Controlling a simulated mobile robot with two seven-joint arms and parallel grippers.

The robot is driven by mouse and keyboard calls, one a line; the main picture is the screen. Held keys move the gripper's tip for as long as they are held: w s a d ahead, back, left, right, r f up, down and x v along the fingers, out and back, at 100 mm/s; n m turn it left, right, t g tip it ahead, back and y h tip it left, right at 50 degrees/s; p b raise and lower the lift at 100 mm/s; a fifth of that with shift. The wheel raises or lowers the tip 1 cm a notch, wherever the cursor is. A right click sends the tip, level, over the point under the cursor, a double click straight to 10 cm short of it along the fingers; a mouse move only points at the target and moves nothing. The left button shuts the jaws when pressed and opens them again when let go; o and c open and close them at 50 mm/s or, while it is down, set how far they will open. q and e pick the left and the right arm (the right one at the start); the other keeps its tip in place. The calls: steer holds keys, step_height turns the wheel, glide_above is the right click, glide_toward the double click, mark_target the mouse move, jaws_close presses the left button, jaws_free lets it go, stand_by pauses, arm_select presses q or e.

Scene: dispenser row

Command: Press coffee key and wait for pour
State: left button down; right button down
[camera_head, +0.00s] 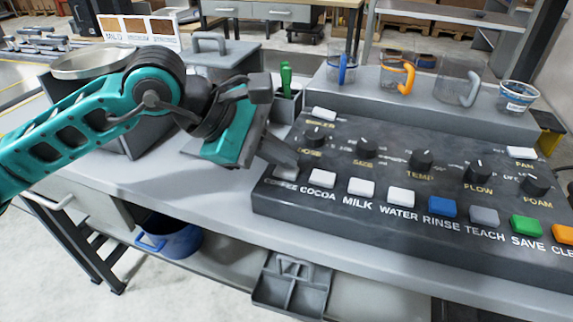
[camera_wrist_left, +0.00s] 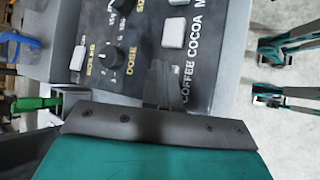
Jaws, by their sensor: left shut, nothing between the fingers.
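The dark control panel (camera_head: 400,225) stands on the bench with a row of keys along its front. My left gripper (camera_head: 288,168) is shut and empty, its fingertips down at the panel's front left corner, over the COFFEE label's place. The coffee key itself is hidden behind the fingers. In the left wrist view the closed fingers (camera_wrist_left: 161,82) lie beside the COFFEE label (camera_wrist_left: 187,84). I cannot tell whether they touch or press the key. The white cocoa key (camera_head: 322,179) is just to the right. My right gripper is not in view.
White milk (camera_head: 360,187) and water (camera_head: 401,196) keys and a blue rinse key (camera_head: 442,206) continue rightward. Knobs such as the dose knob (camera_head: 316,137) stand behind. Several cups, one with an orange handle (camera_head: 404,77), sit on the shelf behind. A blue pot (camera_head: 172,240) is below.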

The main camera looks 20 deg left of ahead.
mark_target(280, 171)
arm_select(q)
steer(key=shift+r+p, duration=0.35)
steer(key=shift+r, duration=0.45)
steer(key=shift+r+p, duration=1.45)
steer(key=shift+r, duration=1.1)
